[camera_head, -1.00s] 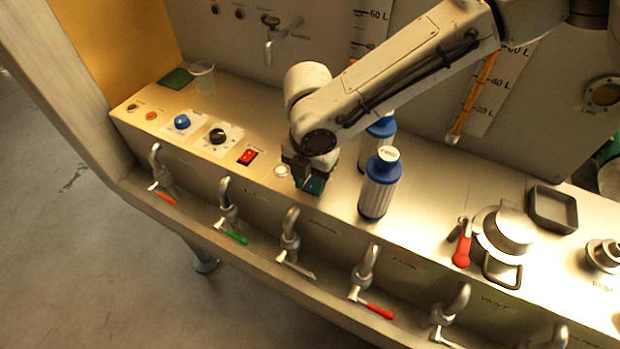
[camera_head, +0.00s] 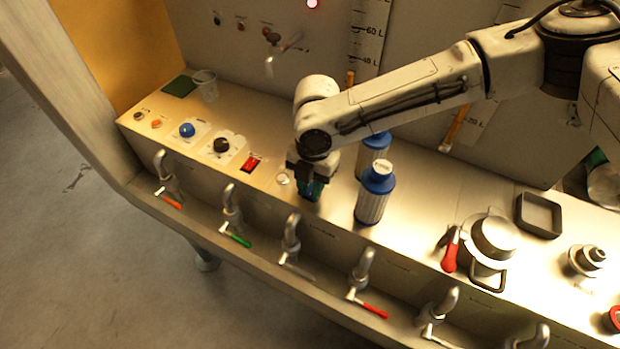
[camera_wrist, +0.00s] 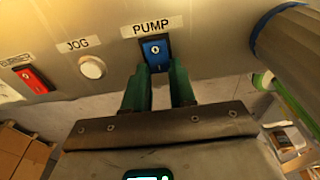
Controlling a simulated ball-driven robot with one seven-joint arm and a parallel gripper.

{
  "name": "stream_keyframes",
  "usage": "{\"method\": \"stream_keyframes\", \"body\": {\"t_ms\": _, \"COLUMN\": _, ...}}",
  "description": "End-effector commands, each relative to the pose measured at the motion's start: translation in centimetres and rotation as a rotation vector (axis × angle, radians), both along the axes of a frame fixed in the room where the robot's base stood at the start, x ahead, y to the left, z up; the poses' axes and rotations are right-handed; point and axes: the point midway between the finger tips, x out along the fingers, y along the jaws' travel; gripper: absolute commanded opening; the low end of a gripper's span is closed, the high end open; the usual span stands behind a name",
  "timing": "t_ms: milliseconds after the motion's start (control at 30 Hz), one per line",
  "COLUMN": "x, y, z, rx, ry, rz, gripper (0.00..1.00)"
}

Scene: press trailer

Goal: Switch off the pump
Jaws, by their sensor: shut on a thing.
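The pump switch (camera_wrist: 155,48) is a blue rocker in a black frame below the PUMP label (camera_wrist: 151,26) in the wrist view. A round mark shows on its upper half and a short line on its lower half. I cannot tell which half is pressed in. My gripper (camera_wrist: 157,68) has its two green fingertips at the switch's lower end, one on each side, shut on it with a gap between them. In the head view my gripper (camera_head: 311,192) is over the front of the steel counter and hides the switch.
The white JOG button (camera_wrist: 92,67) and red burner switch (camera_wrist: 34,79) lie left of the pump switch. Two blue-capped bottles (camera_head: 375,195) stand close right of my gripper. Taps (camera_head: 291,235) line the trough in front. The counter between bottles and lidded pot (camera_head: 492,240) is clear.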

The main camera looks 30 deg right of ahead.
Motion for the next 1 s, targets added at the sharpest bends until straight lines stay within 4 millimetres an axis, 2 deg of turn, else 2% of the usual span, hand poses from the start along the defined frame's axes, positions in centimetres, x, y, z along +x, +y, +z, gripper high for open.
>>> {"method": "stream_keyframes", "body": {"t_ms": 33, "x": 0.13, "y": 0.01, "z": 0.46, "rx": 0.022, "ry": 0.008, "rz": -0.006, "gripper": 0.00}}
{"method": "stream_keyframes", "body": {"t_ms": 333, "x": 0.39, "y": -0.36, "z": 0.29, "rx": 0.109, "ry": 0.070, "rz": -0.005, "gripper": 0.00}}
{"method": "stream_keyframes", "body": {"t_ms": 700, "x": 0.39, "y": -0.46, "z": 0.25, "rx": 0.115, "ry": 0.076, "rz": -0.004, "gripper": 0.00}}
{"method": "stream_keyframes", "body": {"t_ms": 733, "x": 0.38, "y": -0.46, "z": 0.25, "rx": 0.115, "ry": 0.076, "rz": -0.004, "gripper": 0.28}}
{"method": "stream_keyframes", "body": {"t_ms": 967, "x": 0.30, "y": -0.45, "z": 0.21, "rx": 0.115, "ry": 0.078, "rz": -0.004, "gripper": 0.50}}
{"method": "stream_keyframes", "body": {"t_ms": 1000, "x": 0.29, "y": -0.44, "z": 0.20, "rx": 0.114, "ry": 0.079, "rz": -0.004, "gripper": 0.51}}
